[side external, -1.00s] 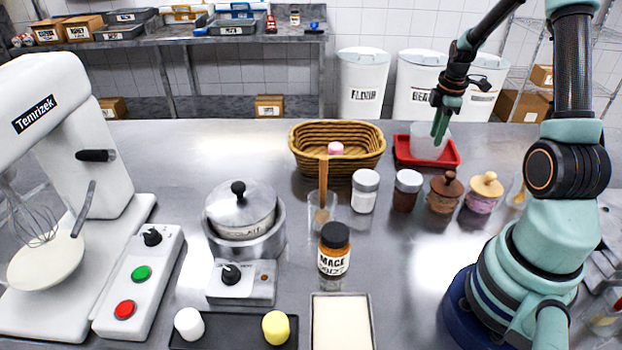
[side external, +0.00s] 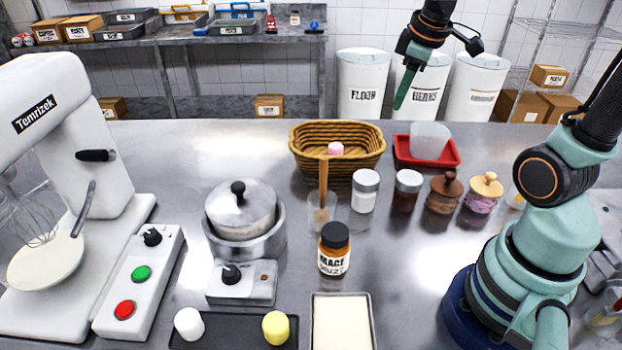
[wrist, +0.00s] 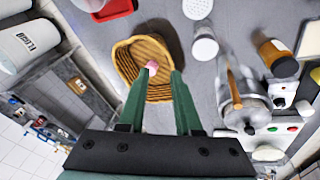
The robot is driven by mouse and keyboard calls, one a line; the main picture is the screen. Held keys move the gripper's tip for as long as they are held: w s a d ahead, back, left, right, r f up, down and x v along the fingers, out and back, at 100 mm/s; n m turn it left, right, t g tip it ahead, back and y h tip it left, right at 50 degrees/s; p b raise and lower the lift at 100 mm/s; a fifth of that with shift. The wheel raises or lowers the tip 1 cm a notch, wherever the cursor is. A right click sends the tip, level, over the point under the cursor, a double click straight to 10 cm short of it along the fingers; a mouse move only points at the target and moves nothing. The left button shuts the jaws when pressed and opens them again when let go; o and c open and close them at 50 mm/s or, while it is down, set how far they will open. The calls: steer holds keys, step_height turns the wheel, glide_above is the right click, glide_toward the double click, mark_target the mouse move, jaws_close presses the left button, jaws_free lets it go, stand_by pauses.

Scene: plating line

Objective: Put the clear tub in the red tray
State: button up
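The clear tub (side external: 429,141) stands upright inside the red tray (side external: 402,157), at the back right of the steel counter. In the wrist view the red tray (wrist: 116,10) and the clear tub (wrist: 90,3) are cut off by the top edge. My gripper (side external: 400,105) is raised well above the counter, up and left of the tub and apart from it. In the wrist view my gripper (wrist: 158,73) has its two green fingers spread with nothing held between them. The wicker basket shows beyond the fingers.
The wicker basket (side external: 308,166) with a pink item (side external: 336,148) stands left of the tray. In front are a white-lidded jar (side external: 365,191), another jar (side external: 407,190) and wooden-knobbed pots (side external: 444,192). Large white bins (side external: 362,85) stand behind the counter.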

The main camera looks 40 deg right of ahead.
steer(key=s+a+r+m+t+y, duration=0.1)
steer(key=s+a+m, duration=0.3)
steer(key=a, duration=0.9)
steer(key=shift+s+r+t, duration=0.25)
steer(key=shift+s+t, duration=0.05)
steer(key=shift+t, duration=0.3)
